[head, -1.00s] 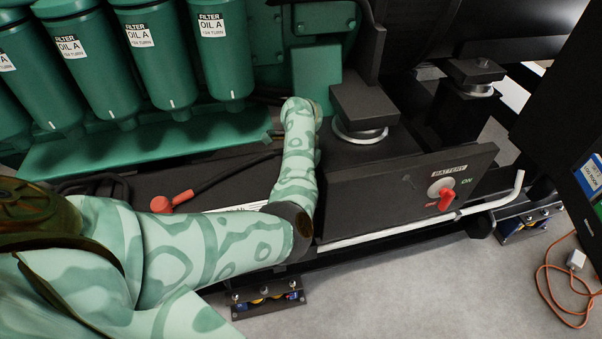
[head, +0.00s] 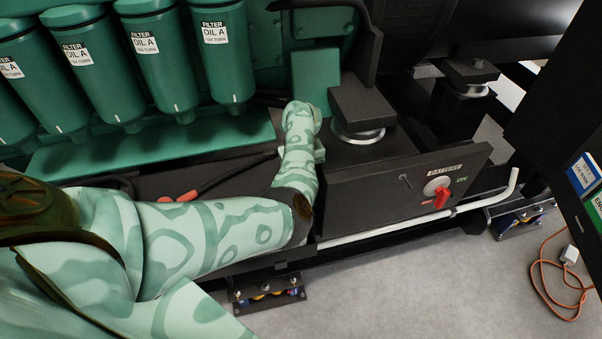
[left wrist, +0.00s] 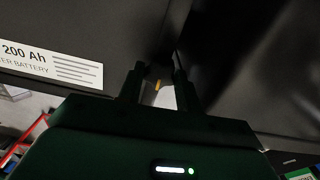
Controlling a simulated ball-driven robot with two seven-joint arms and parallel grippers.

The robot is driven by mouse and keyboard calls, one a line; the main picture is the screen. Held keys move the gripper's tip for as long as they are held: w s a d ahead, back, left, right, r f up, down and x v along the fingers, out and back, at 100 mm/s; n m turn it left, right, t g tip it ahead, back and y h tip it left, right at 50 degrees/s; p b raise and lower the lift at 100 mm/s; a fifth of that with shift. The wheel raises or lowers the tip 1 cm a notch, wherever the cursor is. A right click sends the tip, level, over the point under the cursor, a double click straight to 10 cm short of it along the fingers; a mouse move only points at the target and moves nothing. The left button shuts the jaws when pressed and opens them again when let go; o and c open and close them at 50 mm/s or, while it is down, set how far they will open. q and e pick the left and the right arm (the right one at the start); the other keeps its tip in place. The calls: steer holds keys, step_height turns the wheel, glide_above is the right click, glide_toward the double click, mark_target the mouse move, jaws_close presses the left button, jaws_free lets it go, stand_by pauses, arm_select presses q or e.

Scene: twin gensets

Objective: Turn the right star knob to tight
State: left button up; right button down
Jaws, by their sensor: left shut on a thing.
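My left arm reaches in from the left in the head view, with its wrist bent down over the battery beside the dark frame. Its gripper is hidden under the wrist there. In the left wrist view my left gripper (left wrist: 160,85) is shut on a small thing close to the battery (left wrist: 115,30). That thing looks to be the star knob, but its shape and any tight mark cannot be made out. A white label (left wrist: 50,62) reading 200 Ah is on the battery. My right gripper is not in view.
A red battery switch (head: 443,197) sits on a dark panel to the right of my wrist. Several green oil filters (head: 220,50) stand at the back left. A black mount block (head: 362,105) is close to my wrist. An orange cable (head: 550,290) lies on the floor.

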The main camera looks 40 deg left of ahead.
arm_select(q)
steer(key=shift+m, duration=0.5)
steer(key=o, duration=1)
step_height(320, 180, up, 16)
steer(key=p, duration=0.6)
steer(key=shift+r+p, duration=0.2)
steer(key=shift+p, duration=0.15)
